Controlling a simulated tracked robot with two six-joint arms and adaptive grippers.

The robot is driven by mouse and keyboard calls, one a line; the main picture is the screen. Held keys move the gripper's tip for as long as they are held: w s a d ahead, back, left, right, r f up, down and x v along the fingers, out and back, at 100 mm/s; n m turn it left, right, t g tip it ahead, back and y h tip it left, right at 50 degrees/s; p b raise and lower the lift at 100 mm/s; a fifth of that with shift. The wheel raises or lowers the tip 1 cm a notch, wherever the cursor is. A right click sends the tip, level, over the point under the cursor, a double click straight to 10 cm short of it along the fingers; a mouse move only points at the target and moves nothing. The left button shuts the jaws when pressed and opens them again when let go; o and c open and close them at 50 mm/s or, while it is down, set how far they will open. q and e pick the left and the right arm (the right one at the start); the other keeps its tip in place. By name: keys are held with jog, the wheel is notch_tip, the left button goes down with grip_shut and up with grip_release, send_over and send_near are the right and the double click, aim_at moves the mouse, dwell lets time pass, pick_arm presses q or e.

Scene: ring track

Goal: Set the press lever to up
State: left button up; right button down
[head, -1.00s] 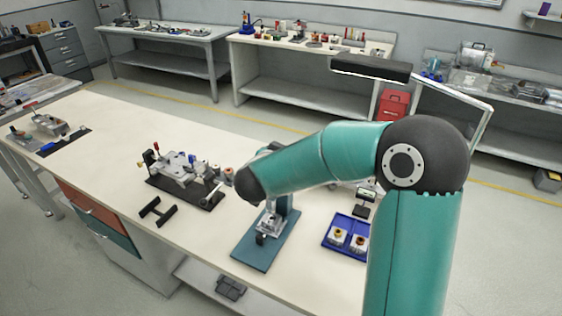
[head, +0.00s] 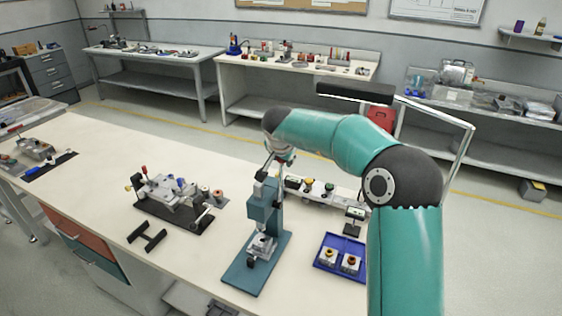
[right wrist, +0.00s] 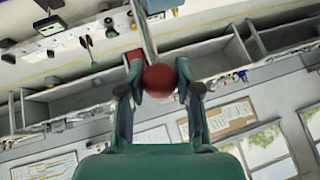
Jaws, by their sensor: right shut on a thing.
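The teal press (head: 265,216) stands upright on its flat base on the white bench. Its lever (head: 267,166) rises steeply from the top of the press towards my right gripper (head: 281,157). In the right wrist view the lever's red ball knob (right wrist: 160,80) sits between the two fingers of my right gripper (right wrist: 160,86), which is shut on it. The lever's grey rod (right wrist: 144,30) runs away from the knob there. In the head view my arm and gripper hide the knob. My left gripper is not in view.
A blue tray (head: 322,262) with two small parts stands right of the press. A fixture on a dark plate (head: 165,214) and a black bracket (head: 147,237) lie to the left. Small devices (head: 308,188) stand behind the press.

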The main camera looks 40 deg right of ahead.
jog(key=shift+s+f, duration=0.1)
jog(key=shift+f, duration=0.1)
jog(key=c, duration=0.8)
grip_release()
jog(key=shift+s, duration=0.1)
jog(key=shift+r, duration=0.1)
jog(key=shift+r, duration=0.2)
jog(key=v, duration=1.1)
jog(key=shift+s+a+r, duration=0.1)
jog(key=shift+a, duration=0.15)
